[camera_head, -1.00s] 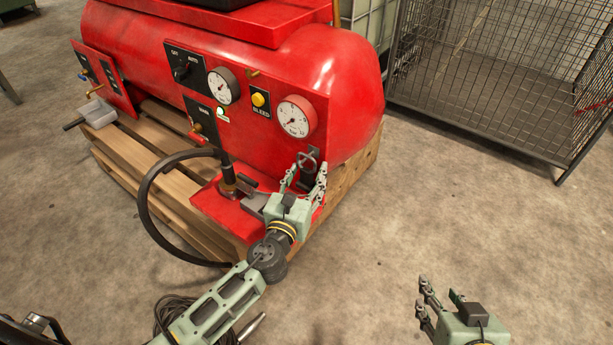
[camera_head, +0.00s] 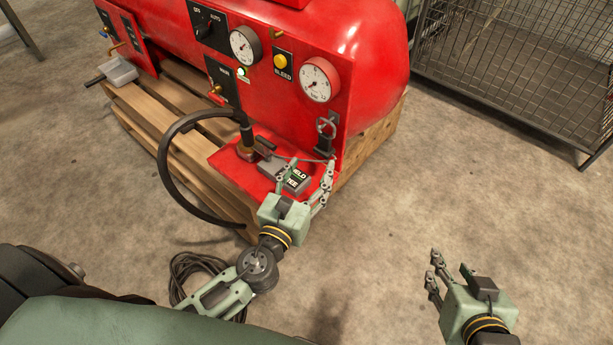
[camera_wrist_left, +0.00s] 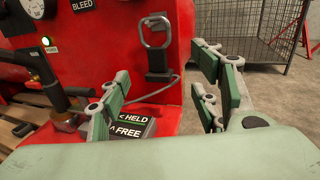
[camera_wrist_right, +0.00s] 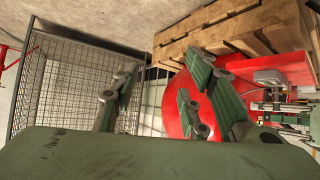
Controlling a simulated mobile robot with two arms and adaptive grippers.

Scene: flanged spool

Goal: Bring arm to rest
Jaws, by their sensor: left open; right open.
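My left gripper (camera_head: 310,172) is open and empty above the red ledge (camera_head: 233,163) at the front of the red tank. A dark block with a HELD/FREE label (camera_head: 295,180) lies on the ledge below its fingers; the label also shows in the left wrist view (camera_wrist_left: 130,124). A grey ring on a dark latch (camera_head: 326,127) hangs on the tank's front, beyond the fingertips; it also shows in the left wrist view (camera_wrist_left: 158,34). My right gripper (camera_head: 450,265) is open and empty over bare floor at the lower right.
The red tank (camera_head: 372,60) with gauges and a yellow bleed button (camera_head: 281,61) stands on a wooden pallet (camera_head: 188,172). A black hose (camera_head: 163,165) loops out on the left. A wire cage (camera_head: 505,60) stands at the upper right. Concrete floor is clear between.

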